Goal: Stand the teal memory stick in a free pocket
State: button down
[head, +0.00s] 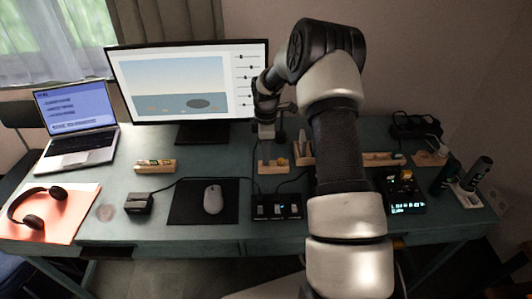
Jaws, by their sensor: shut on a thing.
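My gripper (267,153) points down over a wooden block with pockets (272,170), left of my arm. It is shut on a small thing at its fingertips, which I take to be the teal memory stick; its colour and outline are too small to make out. I cannot tell whether it is above the block or in a pocket. A small yellow thing (282,162) stands at the block's right end. Another wooden block (154,167) with small items lies to the left. More wooden pieces (380,158) stand right of my arm, partly hidden by it.
The monitor (188,80) stands behind the blocks and the laptop (78,130) at the left. A mouse (213,199) on a dark mat, a black device (276,207) with a cable and headphones (38,205) lie in front. Dark cylinders (475,173) stand at the right.

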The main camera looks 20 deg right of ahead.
jog(key=shift+f+b, duration=0.5)
jog(key=shift+f, duration=0.4)
jog(key=c, duration=1.8)
grip_release()
jog(key=shift+o, duration=0.2)
jog(key=shift+r, duration=0.15)
notch_tip(320, 180, up, 17)
jog(key=p, duration=0.1)
jog(key=shift+p, duration=0.3)
